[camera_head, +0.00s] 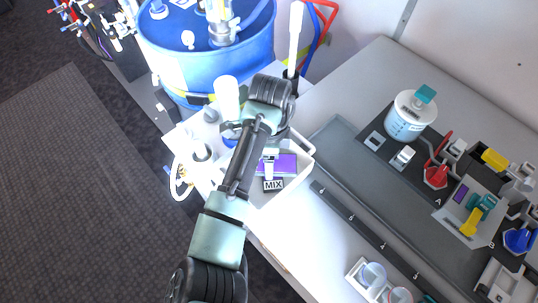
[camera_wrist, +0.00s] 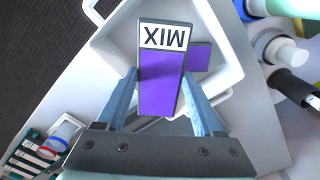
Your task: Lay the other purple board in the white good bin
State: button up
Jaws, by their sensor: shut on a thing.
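My gripper (camera_wrist: 160,95) is shut on a purple board (camera_wrist: 162,88) with a white MIX label at its far end. The label also shows below my gripper (camera_head: 270,157) in the head view. The held board is over the white bin (camera_wrist: 112,42), which stands left of the grey bench in the head view (camera_head: 306,164). Another purple board (camera_wrist: 201,57) lies inside the bin, partly hidden behind the held one. I cannot tell how high the held board is above the bin floor.
A blue drum (camera_head: 180,50) stands behind the bin. White-capped bottles (camera_wrist: 285,52) stand close beside the bin. A grey bench tray (camera_head: 340,150) lies to the right, with a clear jar (camera_head: 407,118) and coloured valve parts. Cups in a white holder (camera_head: 372,274) sit at the front.

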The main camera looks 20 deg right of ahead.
notch_tip(320, 180, down, 2)
jog(key=shift+w+f+b, duration=0.1)
jog(key=shift+f+b, duration=0.15)
jog(key=shift+b, duration=0.5)
jog(key=shift+r, duration=0.1)
jog(key=o, duration=1.4)
notch_tip(320, 180, up, 13)
